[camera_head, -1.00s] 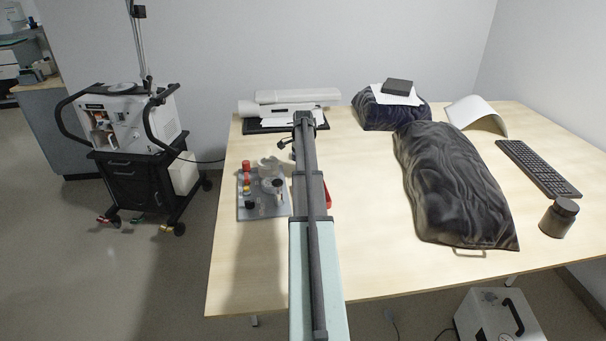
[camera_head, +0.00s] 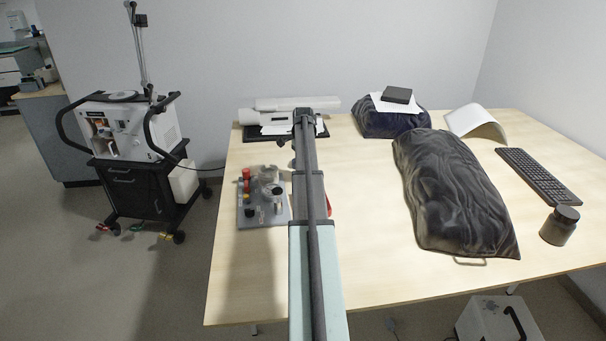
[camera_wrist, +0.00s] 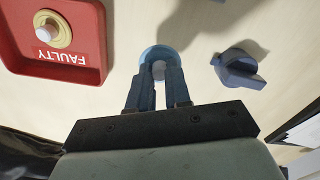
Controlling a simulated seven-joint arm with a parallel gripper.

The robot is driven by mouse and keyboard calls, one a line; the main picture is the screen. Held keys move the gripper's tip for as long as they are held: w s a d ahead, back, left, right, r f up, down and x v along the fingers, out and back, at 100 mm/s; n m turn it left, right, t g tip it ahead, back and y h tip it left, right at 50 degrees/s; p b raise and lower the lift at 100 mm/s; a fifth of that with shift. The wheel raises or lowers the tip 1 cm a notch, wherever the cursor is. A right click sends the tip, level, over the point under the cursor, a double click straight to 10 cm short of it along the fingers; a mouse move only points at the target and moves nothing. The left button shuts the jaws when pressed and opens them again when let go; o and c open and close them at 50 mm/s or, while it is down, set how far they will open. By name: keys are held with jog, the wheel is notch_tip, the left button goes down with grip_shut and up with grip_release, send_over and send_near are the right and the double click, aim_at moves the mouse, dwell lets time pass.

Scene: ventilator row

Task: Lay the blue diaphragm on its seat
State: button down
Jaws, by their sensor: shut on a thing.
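In the wrist view my gripper (camera_wrist: 157,78) has its two blue-grey fingers closed on the blue diaphragm (camera_wrist: 158,50), a pale blue round piece with a pale centre. The fingers cover part of it. Wooden tabletop shows around it, and I cannot tell its height above the table. In the head view my arm hides the gripper and the diaphragm. A grey plate (camera_head: 246,220) carrying several small valve parts lies left of my arm. I cannot make out the diaphragm's seat among them.
A red tray marked FAULTY (camera_wrist: 84,72) holds a yellow-ringed part, upper left in the wrist view. A blue-grey knob-like piece (camera_wrist: 238,67) lies right of my fingers. A dark draped form (camera_head: 450,190) lies right of my arm. Table in front of the plate is clear.

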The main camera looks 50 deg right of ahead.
notch_tip(320, 180, up, 4)
jog(key=shift+r, duration=0.1)
jog(key=shift+w+r, duration=0.1)
jog(key=shift+r, duration=0.25)
jog(key=w+a+r, duration=0.4)
jog(key=w+a, duration=0.5)
jog(key=shift+w+a+r, duration=0.25)
jog(key=shift+a+r, duration=0.05)
jog(key=shift+f, duration=0.1)
jog(key=shift+f, duration=2.25)
jog(key=shift+f, duration=1.95)
dwell(0.4)
